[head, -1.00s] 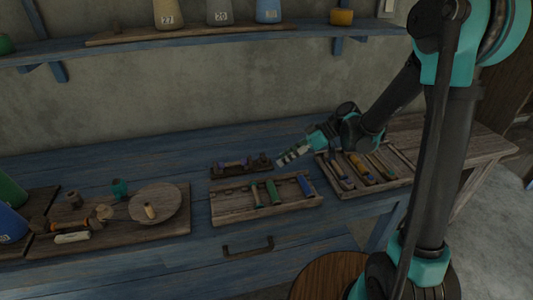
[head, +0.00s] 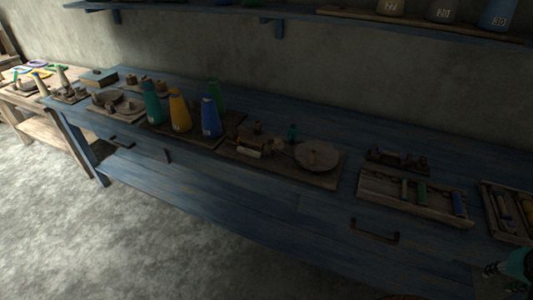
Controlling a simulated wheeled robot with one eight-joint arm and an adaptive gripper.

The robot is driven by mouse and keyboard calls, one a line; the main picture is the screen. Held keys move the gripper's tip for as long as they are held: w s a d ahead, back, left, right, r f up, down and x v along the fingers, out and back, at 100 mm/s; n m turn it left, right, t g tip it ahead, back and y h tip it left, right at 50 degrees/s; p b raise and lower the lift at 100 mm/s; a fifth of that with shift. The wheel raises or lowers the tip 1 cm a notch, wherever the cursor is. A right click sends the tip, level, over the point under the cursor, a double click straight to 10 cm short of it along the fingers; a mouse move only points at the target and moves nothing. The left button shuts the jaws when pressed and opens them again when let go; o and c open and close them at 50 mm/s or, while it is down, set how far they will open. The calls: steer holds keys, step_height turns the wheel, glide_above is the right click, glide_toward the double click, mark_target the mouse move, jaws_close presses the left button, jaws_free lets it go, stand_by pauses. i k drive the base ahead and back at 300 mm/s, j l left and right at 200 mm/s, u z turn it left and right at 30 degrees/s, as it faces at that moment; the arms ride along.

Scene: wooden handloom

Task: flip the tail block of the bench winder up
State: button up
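A bench winder on a wooden board (head: 284,169) stands on the blue bench near the middle of the head view. It carries a round wooden disc (head: 317,154), a pale roll-shaped piece (head: 247,152) and small brown blocks at its left. Which of these is the tail block, and how it is tilted, is too small and dark to tell. A similar board with a round disc stands further left (head: 107,99). My gripper (head: 491,269) is at the bottom right edge, far from the winder, partly cut off. Its finger opening is not clear.
Yellow (head: 179,111), blue (head: 210,120) and green cones stand left of the winder. A tray with spools (head: 410,207) lies to its right, a small dark rack (head: 397,161) behind that tray. Another tray (head: 505,225) is at the right edge. A shelf (head: 190,8) runs above.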

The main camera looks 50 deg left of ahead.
mark_target(232, 132)
steer(key=i+u, duration=0.15)
steer(key=u, duration=1.75)
steer(key=i+l+u, duration=0.1)
steer(key=l+u, duration=0.25)
steer(key=l, duration=0.25)
